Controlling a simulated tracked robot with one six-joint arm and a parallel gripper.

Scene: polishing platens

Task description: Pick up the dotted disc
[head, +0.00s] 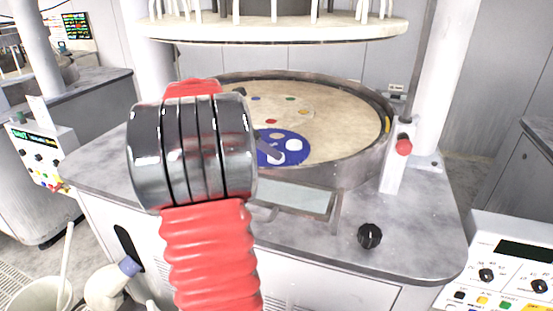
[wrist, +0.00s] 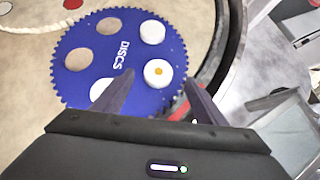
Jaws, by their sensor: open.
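The dotted disc (wrist: 158,74) is white with an orange dot at its centre. It lies on the blue toothed carrier marked DISCS (wrist: 84,44), near the carrier's edge. My gripper (wrist: 160,79) is open, with one finger on each side of the dotted disc in the wrist view and nothing held. How high the fingertips are above the disc I cannot tell. A plain white disc (wrist: 152,32) lies beyond it, and another white disc (wrist: 98,88) is partly hidden by the left finger. In the head view the blue carrier (head: 300,157) is partly behind my arm.
The carrier lies on a round beige platen (head: 335,120) with a raised metal rim (head: 372,160). Other round holes in the carrier show beige. A white upper plate (head: 280,30) hangs above the platen. A post with a red knob (head: 403,147) stands at the right.

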